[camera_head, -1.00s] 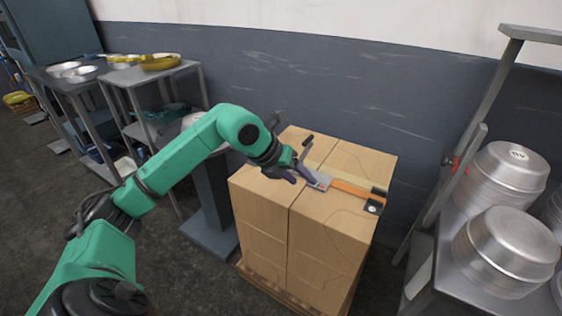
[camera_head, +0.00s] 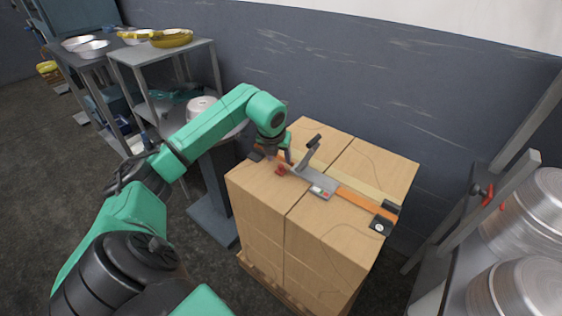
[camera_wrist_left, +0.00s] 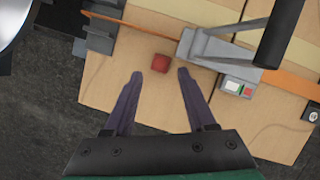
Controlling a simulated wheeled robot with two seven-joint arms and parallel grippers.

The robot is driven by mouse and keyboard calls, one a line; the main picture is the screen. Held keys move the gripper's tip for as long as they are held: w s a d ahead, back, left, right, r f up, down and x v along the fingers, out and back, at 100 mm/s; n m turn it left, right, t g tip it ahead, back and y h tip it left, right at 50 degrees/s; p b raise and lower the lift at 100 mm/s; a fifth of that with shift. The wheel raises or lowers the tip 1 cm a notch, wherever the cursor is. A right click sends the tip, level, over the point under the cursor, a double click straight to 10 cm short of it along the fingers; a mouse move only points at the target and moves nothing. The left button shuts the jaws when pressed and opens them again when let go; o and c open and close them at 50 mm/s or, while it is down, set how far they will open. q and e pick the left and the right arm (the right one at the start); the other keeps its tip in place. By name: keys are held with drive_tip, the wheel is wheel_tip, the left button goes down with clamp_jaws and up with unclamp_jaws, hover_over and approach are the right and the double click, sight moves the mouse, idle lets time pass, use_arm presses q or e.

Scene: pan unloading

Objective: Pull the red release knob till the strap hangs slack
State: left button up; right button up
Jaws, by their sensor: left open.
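The red release knob (camera_head: 282,170) sits on top of the boxes, just left of the grey buckle (camera_head: 318,182) with its raised dark-tipped lever. The orange strap (camera_head: 358,202) runs flat across the box tops through the buckle; no slack shows. My left gripper (camera_head: 274,154) is over the left part of the box tops, close to the knob. In the left wrist view, its open, empty fingers (camera_wrist_left: 160,74) point at the knob (camera_wrist_left: 160,62), which lies just beyond and between the tips. Contact with it does not show. My right gripper is not in view.
The cartons (camera_head: 262,207) stand on a wooden pallet against the dark wall. A rack with metal pans (camera_head: 520,290) stands at the right. Grey tables (camera_head: 118,57) with bowls and a yellow pan are at the back left. A dark strap fitting (camera_head: 380,225) sits at the right box edge.

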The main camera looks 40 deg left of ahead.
sight(281, 165)
use_arm(q)
drive_tip(key=x, duration=0.3)
drive_tip(key=shift+w+f, duration=0.1)
drive_tip(key=shift+f, duration=0.15)
drive_tip(key=shift+w+a+f, duration=0.1)
drive_tip(key=shift+w+f, duration=0.05)
drive_tip(key=shift+f, duration=0.3)
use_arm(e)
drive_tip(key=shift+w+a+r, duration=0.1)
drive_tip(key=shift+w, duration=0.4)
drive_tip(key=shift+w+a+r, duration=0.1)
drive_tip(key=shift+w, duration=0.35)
use_arm(q)
clamp_jaws()
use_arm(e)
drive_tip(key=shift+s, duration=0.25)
